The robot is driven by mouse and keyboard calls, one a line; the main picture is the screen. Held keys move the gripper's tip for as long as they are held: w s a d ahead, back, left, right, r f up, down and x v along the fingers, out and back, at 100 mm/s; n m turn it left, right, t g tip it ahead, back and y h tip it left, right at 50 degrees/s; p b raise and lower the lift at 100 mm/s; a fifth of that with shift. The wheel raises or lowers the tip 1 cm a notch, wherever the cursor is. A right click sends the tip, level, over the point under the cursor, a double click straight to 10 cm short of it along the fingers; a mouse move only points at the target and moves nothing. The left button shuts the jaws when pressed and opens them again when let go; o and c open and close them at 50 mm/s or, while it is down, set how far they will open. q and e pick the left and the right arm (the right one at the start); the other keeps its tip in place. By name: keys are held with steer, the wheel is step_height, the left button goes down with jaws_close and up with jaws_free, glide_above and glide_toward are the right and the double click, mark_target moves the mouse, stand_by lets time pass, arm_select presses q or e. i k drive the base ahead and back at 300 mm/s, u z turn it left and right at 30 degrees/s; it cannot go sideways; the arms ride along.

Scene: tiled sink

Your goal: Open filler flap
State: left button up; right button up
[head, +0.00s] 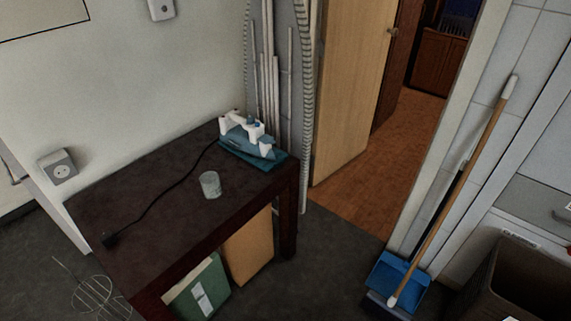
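A teal and white steam iron (250,139) stands on a teal base (253,159) at the far right corner of a dark table (165,215). Its black cord (160,195) runs across the table top to a plug (112,241) near the left edge. The iron's filler flap is too small to make out, so I cannot tell whether it is open or shut. A clear cup (210,184) stands on the table in front of the iron. Neither of my grippers is in view.
A wall socket (59,167) is left of the table. Green and orange folders (200,291) stand under it. An ironing board (287,70) leans behind the iron. An open wooden door (352,80), a broom (460,180) with blue dustpan (398,279), and a brown bin (525,280) are right.

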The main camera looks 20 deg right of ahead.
mark_target(265, 138)
steer(key=u, duration=0.05)
steer(key=k, duration=0.6)
steer(key=z, duration=1.05)
steer(key=i, duration=1.05)
steer(key=u, duration=0.6)
steer(key=i, duration=0.85)
steer(key=u, duration=0.75)
